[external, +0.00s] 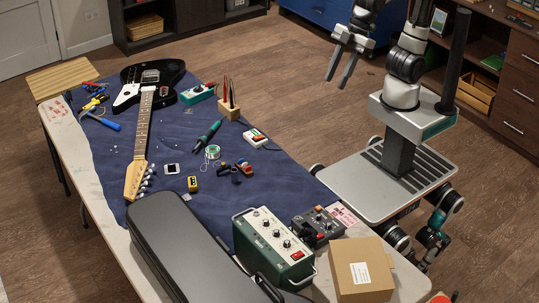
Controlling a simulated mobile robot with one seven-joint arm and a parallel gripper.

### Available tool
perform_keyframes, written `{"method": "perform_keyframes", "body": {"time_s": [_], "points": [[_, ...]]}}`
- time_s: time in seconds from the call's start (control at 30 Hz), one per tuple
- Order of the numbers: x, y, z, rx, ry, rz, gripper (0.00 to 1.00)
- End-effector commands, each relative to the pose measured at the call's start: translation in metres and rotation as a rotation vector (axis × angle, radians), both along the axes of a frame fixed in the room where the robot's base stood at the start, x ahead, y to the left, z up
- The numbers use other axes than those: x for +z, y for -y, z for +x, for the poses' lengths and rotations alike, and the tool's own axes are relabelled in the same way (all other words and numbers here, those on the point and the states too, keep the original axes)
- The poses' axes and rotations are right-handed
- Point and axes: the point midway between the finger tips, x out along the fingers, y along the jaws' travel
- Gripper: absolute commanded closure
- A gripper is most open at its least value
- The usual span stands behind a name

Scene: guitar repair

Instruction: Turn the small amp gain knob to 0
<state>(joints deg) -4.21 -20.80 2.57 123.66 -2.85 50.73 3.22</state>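My gripper (337,82) is at the upper right, over the floor beyond the table's right edge. Its two fingers point down and are apart, with nothing between them. It is well away from the amp.
A dark grey box with small knobs (318,225) stands right beside the amp. A cardboard box (360,272) is at the front right, and a long black case (180,245) lies to the left. A guitar (143,120) and several tools lie on the blue mat (190,218).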

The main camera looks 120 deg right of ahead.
Motion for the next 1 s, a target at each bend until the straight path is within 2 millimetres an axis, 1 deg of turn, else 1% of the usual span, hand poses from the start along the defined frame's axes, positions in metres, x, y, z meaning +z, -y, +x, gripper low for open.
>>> {"method": "perform_keyframes", "body": {"time_s": [0.03, 0.07, 0.1, 0.17, 0.2, 0.27, 0.3, 0.37, 0.4, 0.5, 0.6, 0.7, 0.87, 0.97, 1.0], "points": [[-0.004, -0.014, 0.029, 0.023, -0.014, -0.006, 0.67], [-0.004, -0.021, 0.045, 0.034, -0.017, -0.008, 0.67], [-0.006, -0.033, 0.067, 0.050, -0.021, -0.010, 0.67], [-0.013, -0.050, 0.098, 0.070, -0.029, -0.012, 0.67], [-0.020, -0.064, 0.119, 0.085, -0.034, -0.012, 0.67], [-0.032, -0.084, 0.149, 0.106, -0.042, -0.009, 0.67], [-0.042, -0.098, 0.167, 0.119, -0.046, -0.007, 0.67], [-0.059, -0.119, 0.193, 0.138, -0.053, -0.002, 0.67], [-0.071, -0.133, 0.208, 0.148, -0.057, 0.002, 0.67], [-0.099, -0.161, 0.238, 0.167, -0.067, 0.012, 0.67], [-0.120, -0.180, 0.256, 0.178, -0.073, 0.021, 0.67], [-0.132, -0.190, 0.265, 0.183, -0.074, 0.026, 0.67], [-0.145, -0.195, 0.271, 0.185, -0.077, 0.027, 0.67], [-0.159, -0.195, 0.276, 0.184, -0.078, 0.026, 0.67], [-0.167, -0.196, 0.279, 0.185, -0.078, 0.026, 0.67]]}}
